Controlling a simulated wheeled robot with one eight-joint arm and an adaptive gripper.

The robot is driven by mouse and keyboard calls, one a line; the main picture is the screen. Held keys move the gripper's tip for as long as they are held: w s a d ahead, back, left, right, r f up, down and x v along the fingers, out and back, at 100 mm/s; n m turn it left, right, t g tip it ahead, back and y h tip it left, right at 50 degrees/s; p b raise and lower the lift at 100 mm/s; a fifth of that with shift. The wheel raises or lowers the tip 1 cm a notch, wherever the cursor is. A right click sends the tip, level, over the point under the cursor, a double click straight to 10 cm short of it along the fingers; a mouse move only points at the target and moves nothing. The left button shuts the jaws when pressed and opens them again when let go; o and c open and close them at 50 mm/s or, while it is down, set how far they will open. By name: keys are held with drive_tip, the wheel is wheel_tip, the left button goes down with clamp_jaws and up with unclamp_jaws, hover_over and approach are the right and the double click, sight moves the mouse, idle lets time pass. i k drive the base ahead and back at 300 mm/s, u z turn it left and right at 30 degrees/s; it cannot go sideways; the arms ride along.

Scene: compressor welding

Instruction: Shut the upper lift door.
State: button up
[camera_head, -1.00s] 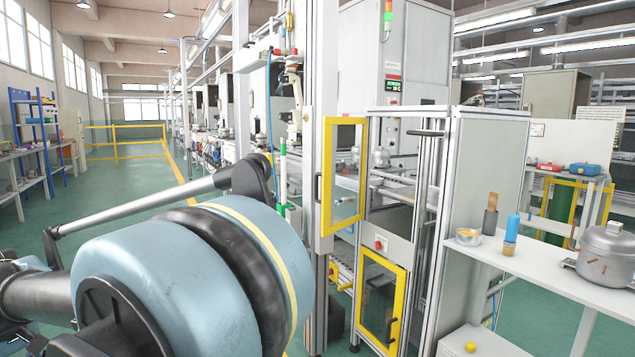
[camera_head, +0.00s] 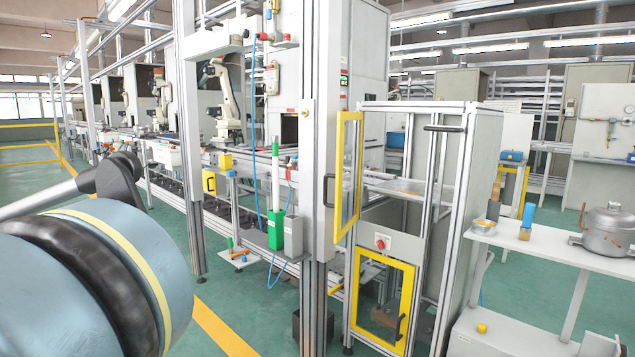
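The upper lift door (camera_head: 358,172) is a yellow-framed clear panel with a dark handle on its left part. It stands swung open, to the left of the lift cabinet's upper opening. The lift cabinet (camera_head: 480,190) has a metal frame and grey side panel, and its upper opening shows a shelf inside. The lower lift door (camera_head: 407,283), also yellow-framed, looks shut below a panel with a red button (camera_head: 380,243). Parts of my arm fill the lower left, well apart from the door. My gripper is not in view.
A white side table (camera_head: 560,252) with a metal pot (camera_head: 607,235) and a blue-capped bottle (camera_head: 527,220) stands right of the cabinet. A tall metal post (camera_head: 318,130) stands just left of the open door.

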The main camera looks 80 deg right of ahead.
sight(343, 116)
drive_tip(key=z, duration=0.1)
drive_tip(key=i, duration=0.4)
drive_tip(key=z, duration=3.55)
drive_tip(key=i, duration=1.45)
drive_tip(key=u, duration=0.25)
drive_tip(key=k, duration=0.15)
drive_tip(key=z, duration=0.2)
